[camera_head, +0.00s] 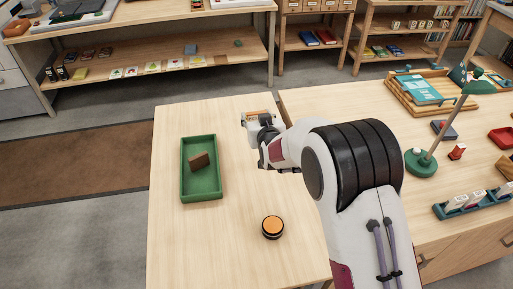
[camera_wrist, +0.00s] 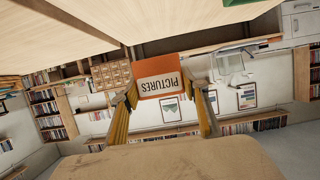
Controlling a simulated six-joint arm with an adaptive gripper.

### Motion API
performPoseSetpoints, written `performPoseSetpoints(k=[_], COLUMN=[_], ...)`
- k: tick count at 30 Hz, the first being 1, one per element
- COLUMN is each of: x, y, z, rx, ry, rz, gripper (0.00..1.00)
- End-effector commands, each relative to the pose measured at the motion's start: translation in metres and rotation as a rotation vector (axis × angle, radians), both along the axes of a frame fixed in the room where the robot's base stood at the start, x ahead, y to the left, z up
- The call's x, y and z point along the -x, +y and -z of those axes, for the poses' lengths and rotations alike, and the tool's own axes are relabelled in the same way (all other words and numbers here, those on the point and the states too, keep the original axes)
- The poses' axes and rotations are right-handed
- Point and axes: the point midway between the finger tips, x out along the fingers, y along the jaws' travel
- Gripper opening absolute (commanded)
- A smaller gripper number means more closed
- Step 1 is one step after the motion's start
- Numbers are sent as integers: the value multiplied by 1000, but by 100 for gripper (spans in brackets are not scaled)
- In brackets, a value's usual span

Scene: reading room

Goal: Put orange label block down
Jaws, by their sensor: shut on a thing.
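The orange label block (camera_wrist: 157,83) shows in the wrist view, with the word "PICTURES" upside down on its face. My gripper (camera_wrist: 160,94) is shut on it, with one finger on each side. In the head view my gripper (camera_head: 258,120) is near the far right corner of the light wooden table (camera_head: 225,250). The block is hard to make out there, and I cannot tell whether it touches the table.
A green tray (camera_head: 202,196) with a brown block (camera_head: 198,160) in it lies on the table's left side. A round orange-topped black object (camera_head: 272,226) stands nearer the front. A second table (camera_head: 330,105) with a green lamp (camera_head: 421,163) adjoins at the right. Table space between tray and gripper is clear.

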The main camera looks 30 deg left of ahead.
Motion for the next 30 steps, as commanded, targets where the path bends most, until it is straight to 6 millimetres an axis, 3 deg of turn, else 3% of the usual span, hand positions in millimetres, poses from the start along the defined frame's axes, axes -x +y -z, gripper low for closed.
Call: performPoseSetpoints(k=[17, 30], x=[0, 0], y=[0, 0], z=[5, 53], rx=[21, 22], ry=[14, 14], rz=[-2, -2], gripper=[23, 23])
